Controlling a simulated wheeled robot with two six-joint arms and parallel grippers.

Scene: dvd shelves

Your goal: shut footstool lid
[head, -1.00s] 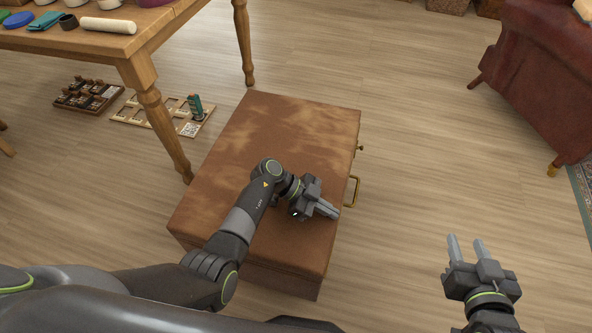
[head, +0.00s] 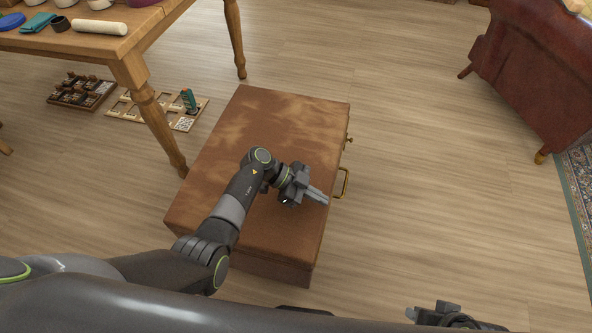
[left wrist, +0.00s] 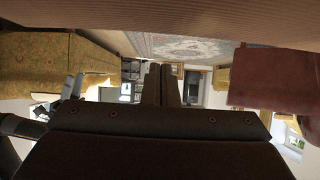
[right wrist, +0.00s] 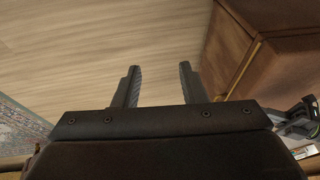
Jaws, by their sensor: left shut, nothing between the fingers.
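The footstool (head: 255,120) is a brown leather-covered box on the floor, in the middle of the head view. Its lid (head: 290,125) lies flat and looks closed on the box. My left gripper (head: 322,198) is shut and empty over the lid's right side, near the brass handle (head: 343,183); I cannot tell whether it touches the lid. Its fingers show together in the left wrist view (left wrist: 161,84). My right gripper (right wrist: 159,76) is open and empty beside the footstool, whose side shows in the right wrist view (right wrist: 222,50). It is mostly cut off at the head view's bottom edge.
A wooden table (head: 120,45) stands at the upper left, one leg close to the footstool. Trays with small items (head: 80,90) lie on the floor beneath it. A red leather armchair (head: 535,70) stands at the upper right. The floor right of the footstool is clear.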

